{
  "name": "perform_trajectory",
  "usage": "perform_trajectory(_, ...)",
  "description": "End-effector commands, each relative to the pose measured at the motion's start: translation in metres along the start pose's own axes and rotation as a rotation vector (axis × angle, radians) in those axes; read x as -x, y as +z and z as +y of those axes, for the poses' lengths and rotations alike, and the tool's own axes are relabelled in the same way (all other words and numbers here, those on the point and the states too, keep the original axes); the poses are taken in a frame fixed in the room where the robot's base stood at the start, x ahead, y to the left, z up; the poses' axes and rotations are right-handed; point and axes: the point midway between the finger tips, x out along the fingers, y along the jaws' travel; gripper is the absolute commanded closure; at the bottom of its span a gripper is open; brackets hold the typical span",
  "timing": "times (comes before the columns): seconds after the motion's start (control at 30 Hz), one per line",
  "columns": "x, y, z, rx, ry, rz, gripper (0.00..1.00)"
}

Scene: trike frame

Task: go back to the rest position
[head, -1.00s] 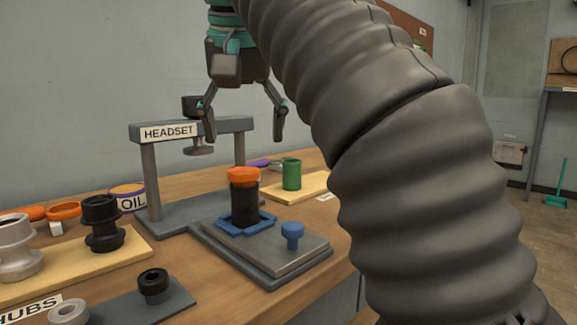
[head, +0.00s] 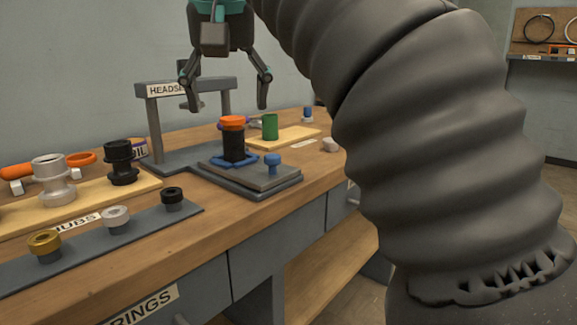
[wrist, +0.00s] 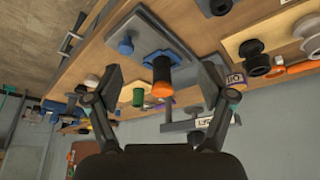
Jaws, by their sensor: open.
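My gripper (head: 226,92) is open and empty, pointing down in the air above the workbench (head: 190,230). Below it a black cylinder (head: 233,146) with an orange top (head: 232,122) stands upright in a blue holder on a grey plate (head: 270,187). A gap shows between the fingers and the orange top. In the wrist view the two fingers (wrist: 160,95) are spread apart, with the orange-topped cylinder (wrist: 161,72) seen between them, touching neither.
A green cylinder (head: 270,127) stands on a wooden board behind the plate. Several hubs and rings, including a black hub (head: 121,162) and gold ring (head: 44,242), stand at left. Floor is free at right.

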Motion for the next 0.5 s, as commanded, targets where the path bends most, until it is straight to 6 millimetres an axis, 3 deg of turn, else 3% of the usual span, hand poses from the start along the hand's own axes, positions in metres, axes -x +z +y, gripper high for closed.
perform_trajectory(0.27, -0.018, 0.008, 0.035, -0.003, 0.011, 0.006, 0.18)
perform_trajectory(0.5, -0.054, 0.036, 0.085, -0.014, 0.02, 0.018, 0.18)
